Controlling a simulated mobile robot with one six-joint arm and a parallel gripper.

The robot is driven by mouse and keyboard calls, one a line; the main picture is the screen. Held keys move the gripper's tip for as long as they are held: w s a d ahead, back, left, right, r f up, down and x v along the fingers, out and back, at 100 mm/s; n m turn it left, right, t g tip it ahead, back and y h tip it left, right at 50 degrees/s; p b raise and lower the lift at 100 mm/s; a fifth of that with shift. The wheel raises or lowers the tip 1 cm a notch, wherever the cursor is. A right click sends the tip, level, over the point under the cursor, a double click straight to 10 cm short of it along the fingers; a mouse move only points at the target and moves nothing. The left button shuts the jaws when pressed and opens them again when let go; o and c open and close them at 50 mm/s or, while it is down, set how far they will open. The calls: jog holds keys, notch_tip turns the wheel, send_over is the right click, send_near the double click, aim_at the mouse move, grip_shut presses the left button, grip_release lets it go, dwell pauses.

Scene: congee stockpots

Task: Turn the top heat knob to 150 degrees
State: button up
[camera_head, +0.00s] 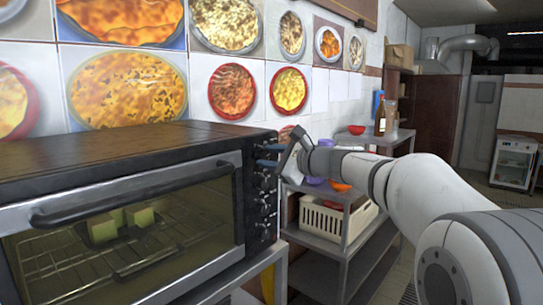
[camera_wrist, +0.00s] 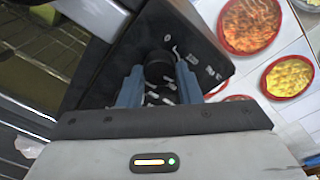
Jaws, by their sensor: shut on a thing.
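The black toaster oven (camera_head: 130,145) stands at the left with its glass door closed. Its control panel (camera_head: 252,225) on the right side carries a column of dark knobs. My gripper (camera_head: 270,154) reaches in from the right to the top of that column, its blue-grey fingers at the panel. In the wrist view, my gripper (camera_wrist: 160,80) is shut on the black top heat knob (camera_wrist: 158,66), one finger on each side. The fingers mostly hide this knob in the head view. Its pointer and degree marks are too small to read. A lower knob (camera_head: 263,205) is free.
Pale blocks (camera_head: 138,214) sit on the rack inside the oven. To the right, a metal shelf (camera_head: 348,162) holds bowls, a bottle (camera_head: 380,121) and a cream basket (camera_head: 322,221). Food pictures (camera_head: 232,91) cover the tiled wall behind.

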jog(key=shift+f, duration=0.2)
jog(key=o, duration=1)
jog(key=shift+r, duration=0.1)
jog(key=shift+b+v, duration=1.2)
jog(key=shift+v, duration=2.75)
